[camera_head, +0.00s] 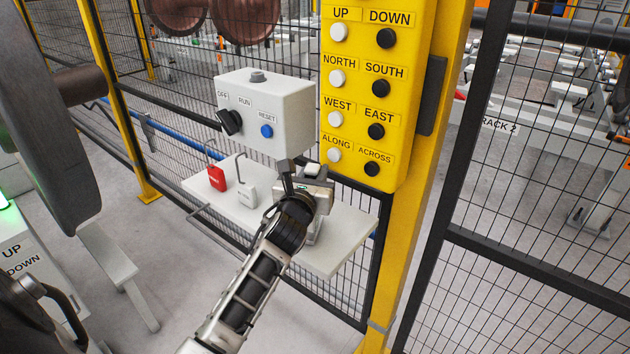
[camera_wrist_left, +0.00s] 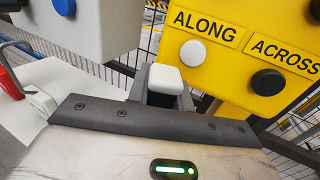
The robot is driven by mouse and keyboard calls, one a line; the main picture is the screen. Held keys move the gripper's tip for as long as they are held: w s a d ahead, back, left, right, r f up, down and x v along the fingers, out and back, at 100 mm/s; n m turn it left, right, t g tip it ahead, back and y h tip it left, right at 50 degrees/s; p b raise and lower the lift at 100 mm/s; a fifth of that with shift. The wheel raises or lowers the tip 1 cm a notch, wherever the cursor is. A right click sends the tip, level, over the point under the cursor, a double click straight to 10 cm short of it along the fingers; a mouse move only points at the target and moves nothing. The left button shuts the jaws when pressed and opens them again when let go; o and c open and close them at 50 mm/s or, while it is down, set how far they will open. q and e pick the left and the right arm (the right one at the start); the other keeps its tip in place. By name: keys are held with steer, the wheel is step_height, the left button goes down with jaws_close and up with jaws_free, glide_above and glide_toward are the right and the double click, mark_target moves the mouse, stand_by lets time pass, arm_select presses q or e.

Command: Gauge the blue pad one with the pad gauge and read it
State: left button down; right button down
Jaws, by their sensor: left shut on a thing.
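My left gripper (camera_head: 308,184) reaches over the white shelf at its right part, below the grey control box. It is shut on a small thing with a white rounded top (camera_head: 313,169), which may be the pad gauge. In the left wrist view this white top (camera_wrist_left: 166,79) stands up between dark grey fingers. The rest of it is hidden by the gripper, and no reading shows. I see no blue pad in either view. My right gripper is not in view.
A red padlock (camera_head: 217,178) and a white padlock (camera_head: 247,195) are on the white shelf (camera_head: 345,245). The grey control box (camera_head: 285,105) is just above my gripper. A yellow button panel (camera_head: 357,100) is close on the right, and mesh fence stands behind.

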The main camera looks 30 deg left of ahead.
arm_select(q)
step_height(320, 180, up, 7)
steer(key=shift+f+p, duration=0.15)
steer(key=shift+p, duration=0.4)
steer(key=s+a+b, duration=0.1)
steer(key=s, duration=1.8)
steer(key=shift+s+a+b, duration=0.25)
steer(key=shift+s+b, duration=0.1)
steer(key=shift+b, duration=0.05)
